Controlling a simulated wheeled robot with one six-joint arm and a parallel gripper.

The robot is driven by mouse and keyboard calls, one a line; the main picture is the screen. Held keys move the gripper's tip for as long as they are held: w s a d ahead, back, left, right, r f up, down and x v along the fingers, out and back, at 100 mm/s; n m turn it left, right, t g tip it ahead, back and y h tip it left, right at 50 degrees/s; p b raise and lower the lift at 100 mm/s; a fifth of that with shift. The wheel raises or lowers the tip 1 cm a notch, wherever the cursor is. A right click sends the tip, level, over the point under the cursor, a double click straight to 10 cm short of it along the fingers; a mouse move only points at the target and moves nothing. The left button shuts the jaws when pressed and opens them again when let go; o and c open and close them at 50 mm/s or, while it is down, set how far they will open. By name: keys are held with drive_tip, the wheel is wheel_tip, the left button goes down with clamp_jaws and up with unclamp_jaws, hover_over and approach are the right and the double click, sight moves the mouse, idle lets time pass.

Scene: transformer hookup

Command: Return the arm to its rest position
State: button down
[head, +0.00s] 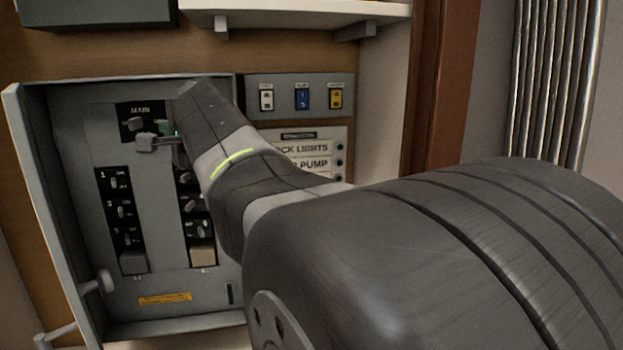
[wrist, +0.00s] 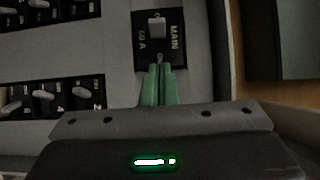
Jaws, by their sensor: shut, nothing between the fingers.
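My gripper (wrist: 159,85) shows in the wrist view with its two green fingers together and nothing between them. Its fingertips are at the lower edge of the MAIN switch (wrist: 157,28), which is marked 60 A; I cannot tell whether they touch it. In the head view my arm reaches from the lower right across to the open breaker panel (head: 150,287). The gripper end is beside the MAIN breaker (head: 140,109) there, and the fingers are mostly hidden by the arm.
A plate with several switches (head: 342,79) and a labelled plate (head: 315,163) are right of the panel. A shelf (head: 290,10) is above. Metal conduits (head: 555,80) run up the right wall.

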drive_tip(key=shift+w+b+v, duration=0.2)
drive_tip(key=shift+b+v, duration=0.2)
drive_tip(key=shift+v, duration=1.75)
drive_tip(key=shift+w, duration=0.1)
